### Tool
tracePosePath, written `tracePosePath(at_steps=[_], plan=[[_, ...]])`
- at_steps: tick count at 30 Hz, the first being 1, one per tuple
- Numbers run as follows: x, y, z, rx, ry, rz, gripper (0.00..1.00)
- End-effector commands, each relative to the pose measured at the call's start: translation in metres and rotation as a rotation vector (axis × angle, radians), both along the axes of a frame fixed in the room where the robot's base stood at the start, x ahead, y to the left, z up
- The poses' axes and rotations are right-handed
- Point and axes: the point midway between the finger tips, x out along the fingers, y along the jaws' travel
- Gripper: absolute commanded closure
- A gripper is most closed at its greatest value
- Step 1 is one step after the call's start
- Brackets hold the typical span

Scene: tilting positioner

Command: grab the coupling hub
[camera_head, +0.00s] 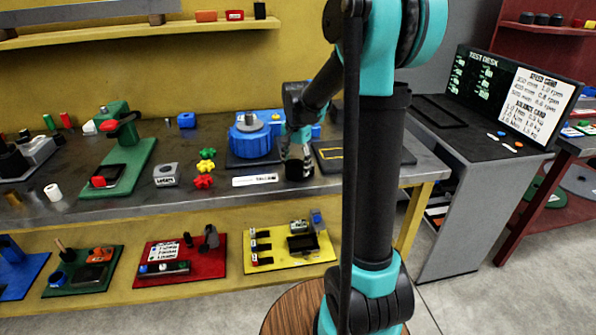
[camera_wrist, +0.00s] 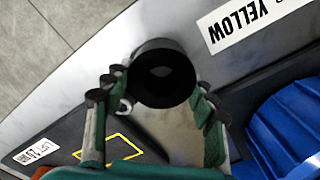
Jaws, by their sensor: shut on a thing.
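The coupling hub, a black ring with a round hole (camera_wrist: 165,75), sits between the fingertips of my gripper (camera_wrist: 160,108) in the wrist view. My gripper is shut on it, with green-padded fingers on both sides. In the head view my gripper (camera_head: 297,155) points down at the bench's front part, and the dark hub (camera_head: 299,171) shows at its tips. I cannot tell whether the hub touches the bench top.
A blue round device (camera_head: 250,142) stands left of my gripper. A dark plate with a yellow outline (camera_head: 335,153) lies to the right. A white label strip (camera_head: 255,180) lies at the front edge. Red, yellow and green star-shaped knobs (camera_head: 204,168) stand further left.

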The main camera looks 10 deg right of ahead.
Motion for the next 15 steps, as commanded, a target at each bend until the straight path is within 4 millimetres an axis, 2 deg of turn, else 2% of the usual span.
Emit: tracePosePath(at_steps=[1, 6, 15], plan=[[0.0000, 0.0000, 0.0000, 0.000, 0.000, 0.000, 0.80], [0.0000, 0.0000, 0.0000, 0.000, 0.000, 0.000, 1.00], [0.0000, 0.0000, 0.0032, 0.000, 0.000, 0.000, 1.00]])
